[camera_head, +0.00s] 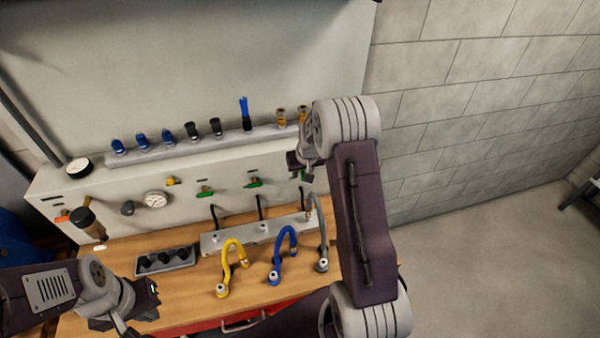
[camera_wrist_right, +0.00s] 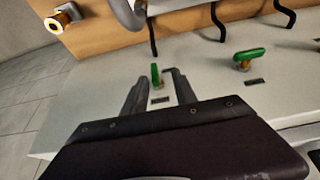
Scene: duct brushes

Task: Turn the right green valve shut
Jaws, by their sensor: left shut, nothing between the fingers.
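Three green valves sit along the front of the grey bench panel in the head view: a left one (camera_head: 205,192), a middle one (camera_head: 254,183) and the right one (camera_head: 302,176), partly hidden by my right gripper (camera_head: 300,166). In the right wrist view the right green valve (camera_wrist_right: 155,74) shows between the fingertips of my right gripper (camera_wrist_right: 158,80), which is open; I cannot tell whether they touch it. Its handle looks narrow and upright there, while a neighbouring green valve (camera_wrist_right: 249,55) shows a sideways handle. My left gripper (camera_head: 153,290) is shut and empty, low at the left.
A ledge (camera_head: 190,148) above the valves holds several blue, black and brass fittings. Yellow (camera_head: 232,262), blue (camera_head: 284,255) and grey hoses stand on the wooden top below. A gauge (camera_head: 155,199) and a black tray (camera_head: 165,262) are further left.

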